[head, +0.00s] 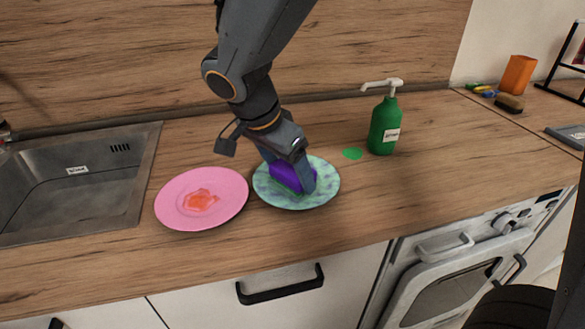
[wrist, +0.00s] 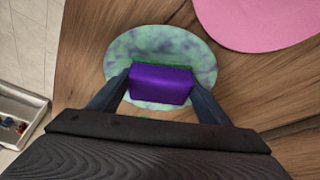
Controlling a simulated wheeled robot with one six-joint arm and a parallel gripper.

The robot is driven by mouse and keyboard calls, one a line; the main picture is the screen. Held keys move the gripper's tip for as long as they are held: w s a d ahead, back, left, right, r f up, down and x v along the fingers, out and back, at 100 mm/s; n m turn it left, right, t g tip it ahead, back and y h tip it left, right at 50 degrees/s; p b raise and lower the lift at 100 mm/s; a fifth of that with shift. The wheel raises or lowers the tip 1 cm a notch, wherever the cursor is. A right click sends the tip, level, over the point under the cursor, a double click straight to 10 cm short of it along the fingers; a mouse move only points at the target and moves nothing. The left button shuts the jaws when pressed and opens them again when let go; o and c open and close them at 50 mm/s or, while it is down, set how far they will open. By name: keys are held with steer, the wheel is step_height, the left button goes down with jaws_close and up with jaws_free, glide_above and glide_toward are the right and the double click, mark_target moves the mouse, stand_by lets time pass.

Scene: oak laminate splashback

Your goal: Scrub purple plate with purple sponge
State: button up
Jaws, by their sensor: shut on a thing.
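My gripper (head: 290,183) is shut on a purple sponge (head: 287,176), one finger on each side of it. The sponge also shows in the wrist view (wrist: 160,83), with a thin green edge along its far side. It is over the middle of a round plate mottled pale green, blue-grey and purple (head: 327,178); this plate also shows in the wrist view (wrist: 190,45). The sponge is at or just above the plate's surface; I cannot tell whether it touches. No plain purple plate is in view. The sponge and fingers hide part of the mottled plate.
A pink plate (head: 228,182) with an orange-red smear (head: 201,201) lies just left. A sink (head: 80,190) is at the far left. The counter's front edge is close.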

steer(key=shift+d, duration=0.1)
steer(key=shift+w+d, duration=0.7)
steer(key=shift+s+a, duration=0.1)
steer(key=shift+s+a, duration=0.25)
steer(key=shift+a, duration=0.1)
steer(key=shift+w, duration=0.1)
